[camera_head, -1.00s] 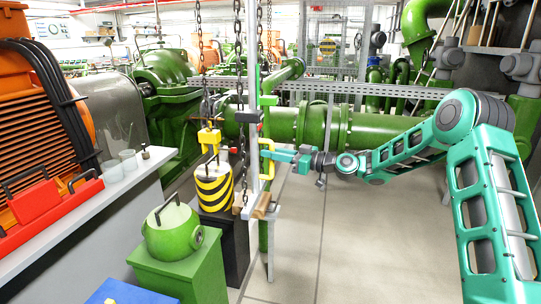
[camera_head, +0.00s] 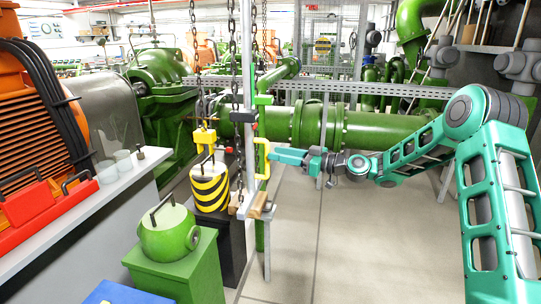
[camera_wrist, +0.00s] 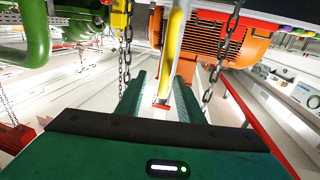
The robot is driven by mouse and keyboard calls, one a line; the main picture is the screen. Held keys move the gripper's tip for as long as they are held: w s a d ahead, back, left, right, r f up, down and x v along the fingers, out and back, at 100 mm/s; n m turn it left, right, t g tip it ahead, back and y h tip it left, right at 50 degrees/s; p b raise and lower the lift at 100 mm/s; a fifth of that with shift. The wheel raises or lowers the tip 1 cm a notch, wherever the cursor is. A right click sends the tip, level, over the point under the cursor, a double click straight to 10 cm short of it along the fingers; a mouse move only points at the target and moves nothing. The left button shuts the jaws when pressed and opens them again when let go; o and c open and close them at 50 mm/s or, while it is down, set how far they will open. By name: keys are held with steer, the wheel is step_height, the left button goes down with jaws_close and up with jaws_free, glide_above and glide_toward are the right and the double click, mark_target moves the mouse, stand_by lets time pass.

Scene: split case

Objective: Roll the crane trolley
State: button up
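The crane trolley itself is not identifiable in view; chains (camera_head: 197,75) hang from above the picture. A yellow hook block (camera_head: 204,140) on them sits at the handle of a yellow-and-black striped weight (camera_head: 210,188). The weight is over a black pedestal; I cannot tell if it rests there. A yellow grab handle (camera_head: 263,160) is on the upright post to the right. My gripper (camera_head: 272,155) is at this handle from the right. In the wrist view the yellow bar (camera_wrist: 175,40) shows between the two spread green fingers (camera_wrist: 161,80), with a gap beside it.
A green lidded casing (camera_head: 168,231) stands on a green pedestal (camera_head: 185,265) at front left. A grey bench (camera_head: 95,215) with a red toolbox (camera_head: 45,215) and small cups runs along the left. Green pipework (camera_head: 380,131) lies behind. The floor (camera_head: 370,240) at right is clear.

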steer(key=v, duration=0.6)
steer(key=shift+d, duration=0.15)
steer(key=s+d+f+m+g+h, duration=0.25)
steer(key=s+d+h, duration=0.35)
steer(key=s+d, duration=0.3)
steer(key=s+d+f+m+g+h, duration=0.2)
steer(key=s+d+f+m+h, duration=0.2)
steer(key=s+d+h, duration=0.45)
steer(key=s+d+m+g, duration=0.1)
steer(key=s+d+m, duration=0.2)
steer(key=s, duration=0.8)
steer(key=s+d+m+g+h, duration=0.1)
steer(key=s+d+m, duration=0.3)
steer(key=s, duration=0.7)
steer(key=s+d+m+g, duration=0.2)
steer(key=s+d+m, duration=0.2)
steer(key=s, duration=0.7)
steer(key=shift+s+r+m, duration=0.2)
steer(key=shift+r+m, duration=0.3)
steer(key=shift+m, duration=0.25)
